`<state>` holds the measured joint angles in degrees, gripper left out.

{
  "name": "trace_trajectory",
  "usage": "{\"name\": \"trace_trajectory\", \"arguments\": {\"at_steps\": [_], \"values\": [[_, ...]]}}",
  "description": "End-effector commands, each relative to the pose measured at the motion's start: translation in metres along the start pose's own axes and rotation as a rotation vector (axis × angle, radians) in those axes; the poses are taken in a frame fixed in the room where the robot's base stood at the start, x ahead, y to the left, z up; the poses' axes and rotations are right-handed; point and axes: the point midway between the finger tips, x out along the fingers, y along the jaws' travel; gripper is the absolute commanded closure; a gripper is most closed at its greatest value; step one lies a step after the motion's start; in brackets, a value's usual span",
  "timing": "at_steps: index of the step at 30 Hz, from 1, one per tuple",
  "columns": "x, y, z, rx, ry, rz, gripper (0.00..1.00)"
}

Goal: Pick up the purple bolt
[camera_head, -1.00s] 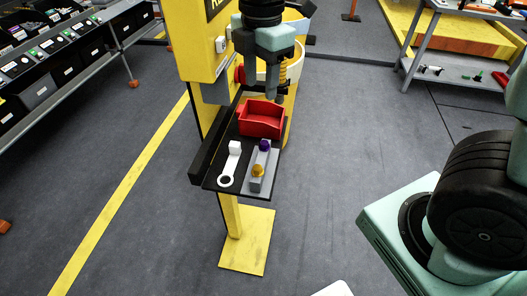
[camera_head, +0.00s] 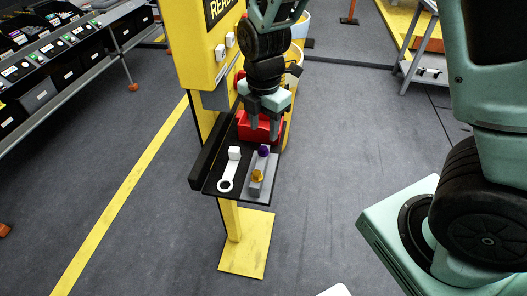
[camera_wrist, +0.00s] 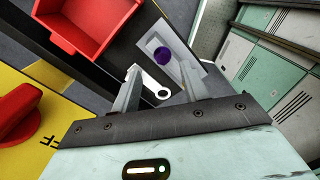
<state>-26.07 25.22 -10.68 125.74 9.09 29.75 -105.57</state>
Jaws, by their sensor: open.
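The purple bolt (camera_head: 264,150) stands at the far end of a grey block (camera_head: 257,184) on the black shelf. A gold bolt (camera_head: 257,175) stands at the block's near end. My gripper (camera_head: 263,138) is open and empty, fingers pointing down, just above and behind the purple bolt in the head view. In the wrist view the purple bolt (camera_wrist: 163,57) shows beyond the open fingers (camera_wrist: 161,84), roughly between them and apart from both. The gold bolt is not visible in the wrist view.
A red bin (camera_head: 272,122) sits behind the block, partly hidden by my gripper. A white ring-ended part (camera_head: 228,175) lies left of the block. The shelf (camera_head: 212,187) is fixed to a yellow post (camera_head: 233,222). The red bin (camera_wrist: 92,22) is close to the left in the wrist view.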

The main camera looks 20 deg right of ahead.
Motion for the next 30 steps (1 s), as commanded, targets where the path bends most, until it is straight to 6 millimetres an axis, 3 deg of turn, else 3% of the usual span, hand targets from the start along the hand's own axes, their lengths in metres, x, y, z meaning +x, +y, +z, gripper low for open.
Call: {"name": "trace_trajectory", "arguments": {"at_steps": [12,21,22,27,30], "values": [[0.047,-0.004,0.000,0.002,0.001,-0.002,0.55],[0.053,-0.003,0.000,0.000,0.001,0.001,0.55],[0.053,-0.003,0.000,0.000,0.001,0.001,0.58],[0.052,-0.003,0.000,0.000,0.001,0.000,1.00],[0.052,-0.003,0.000,0.001,0.001,0.001,1.00]]}}
